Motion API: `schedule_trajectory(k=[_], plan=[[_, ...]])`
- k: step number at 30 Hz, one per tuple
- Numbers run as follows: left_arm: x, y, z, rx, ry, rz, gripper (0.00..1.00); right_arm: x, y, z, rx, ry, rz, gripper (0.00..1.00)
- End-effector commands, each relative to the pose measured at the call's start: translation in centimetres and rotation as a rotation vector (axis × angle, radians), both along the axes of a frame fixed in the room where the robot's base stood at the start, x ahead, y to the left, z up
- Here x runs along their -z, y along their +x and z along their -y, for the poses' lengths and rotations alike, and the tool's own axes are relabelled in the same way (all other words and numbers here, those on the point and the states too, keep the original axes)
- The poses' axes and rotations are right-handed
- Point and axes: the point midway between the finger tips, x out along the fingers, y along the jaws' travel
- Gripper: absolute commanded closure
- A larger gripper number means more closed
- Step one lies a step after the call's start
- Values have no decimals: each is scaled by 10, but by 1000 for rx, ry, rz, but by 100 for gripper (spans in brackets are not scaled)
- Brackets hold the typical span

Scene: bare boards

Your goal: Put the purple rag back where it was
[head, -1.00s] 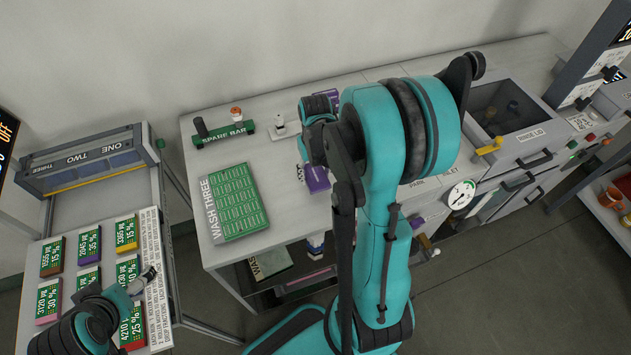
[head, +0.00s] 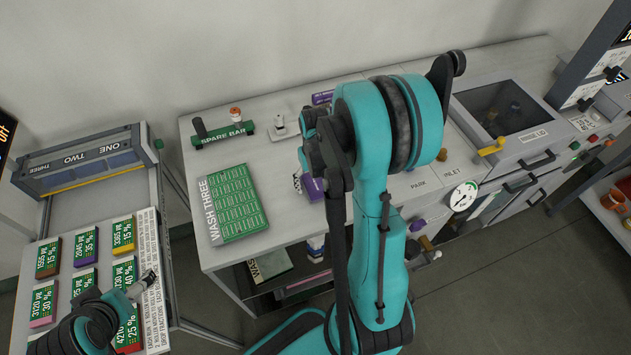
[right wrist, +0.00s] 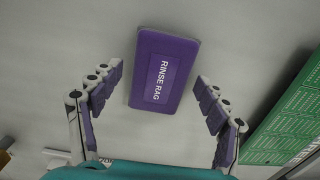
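The purple rag (right wrist: 163,70), lettered RINSE RAG, lies flat on the pale bench in the right wrist view. In the head view, a purple patch (head: 314,188) beside my right arm seems to be the rag, mostly covered by that arm. My right gripper (right wrist: 159,74) is open, its purple-padded fingers spread on either side of the rag with gaps; it holds nothing. In the head view the right gripper is largely hidden behind my arm. My left gripper (head: 145,284) is over the left table's cards; its fingers are too small to read.
A green WASH THREE board (head: 236,203) lies left of the rag. Behind stand a green SPARE BAR block (head: 224,135) and a purple-fronted block (head: 322,97). A dark-windowed lid (head: 505,105) is on the right. Numbered cards (head: 84,250) cover the left table.

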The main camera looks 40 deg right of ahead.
Motion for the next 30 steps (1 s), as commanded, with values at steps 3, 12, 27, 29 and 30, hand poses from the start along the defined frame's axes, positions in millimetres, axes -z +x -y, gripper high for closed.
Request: schedule_trajectory(k=[3, 12, 27, 29, 30], plan=[[-1, 0, 0, 0, 0, 0, 0, -1, 0, 0, 0, 0, 0, 24], [-18, 0, 0, 0, 0, 0, 0, -45, -1, 0, 0, 0, 0, 24], [-37, 0, 0, 0, 0, 0, 0, -124, 0, -3, -4, -3, 5, 24], [-37, 0, 0, 0, 0, 0, 0, -130, -1, -9, -14, -9, 21, 24], [-37, 0, 0, 0, 0, 0, 0, -135, -2, -16, -25, -17, 40, 24]])
